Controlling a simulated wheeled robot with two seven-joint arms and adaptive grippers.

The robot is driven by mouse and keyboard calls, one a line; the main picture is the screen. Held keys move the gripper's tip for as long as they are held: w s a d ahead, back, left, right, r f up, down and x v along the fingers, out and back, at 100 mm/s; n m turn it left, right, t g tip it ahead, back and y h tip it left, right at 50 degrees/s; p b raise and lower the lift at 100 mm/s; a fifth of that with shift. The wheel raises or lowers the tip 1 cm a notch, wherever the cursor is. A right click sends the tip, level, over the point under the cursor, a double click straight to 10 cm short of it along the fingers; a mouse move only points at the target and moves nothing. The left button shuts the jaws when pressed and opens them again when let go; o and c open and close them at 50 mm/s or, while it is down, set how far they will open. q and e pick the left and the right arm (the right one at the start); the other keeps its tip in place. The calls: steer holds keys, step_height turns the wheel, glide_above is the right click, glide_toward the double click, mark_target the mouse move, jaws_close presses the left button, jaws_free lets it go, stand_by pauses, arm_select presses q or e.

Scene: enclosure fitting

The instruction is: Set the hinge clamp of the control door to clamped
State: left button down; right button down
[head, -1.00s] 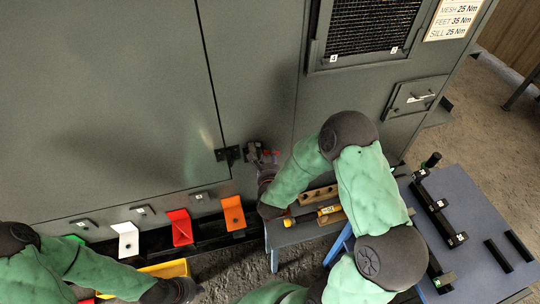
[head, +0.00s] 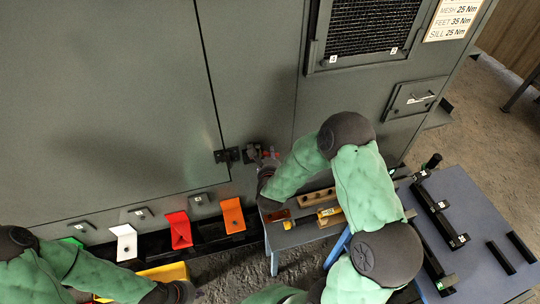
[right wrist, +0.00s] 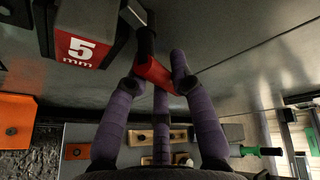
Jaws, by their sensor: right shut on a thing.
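The control door (head: 110,100) is the big grey panel at left in the head view, flush with the cabinet as far as I can see. The hinge clamp (head: 252,152) is a small dark fitting with red parts, right of the black hinge (head: 227,155). In the right wrist view its red lever (right wrist: 154,74) runs from a dark rod. My right gripper (head: 264,172) is at the clamp; in the wrist view its purple fingers (right wrist: 160,80) are shut on the red lever. My left gripper (head: 186,292) is low at left, dark and partly cut off; its jaws are unclear.
A block labelled 5 mm (right wrist: 80,48) sits close beside the fingers. White, red and orange (head: 232,215) wedges stand along the cabinet foot. A small bench with a yellow tool (head: 330,212) lies under my right arm. A blue-grey table (head: 485,215) is at right.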

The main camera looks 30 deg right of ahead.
steer(key=shift+d+n+h+b, duration=0.1)
steer(key=shift+n+h+b, duration=0.5)
steer(key=shift+n+b, duration=0.3)
steer(key=shift+s+d+r+n+t+h+b, duration=0.1)
steer(key=shift+r+n+t+h+b, duration=0.3)
steer(key=shift+r+n+h+b, duration=0.35)
steer(key=shift+f, duration=0.2)
steer(key=c, duration=1.3)
jaws_free()
steer(key=v, duration=1.2)
steer(key=shift+r, duration=0.1)
steer(key=shift+n, duration=0.25)
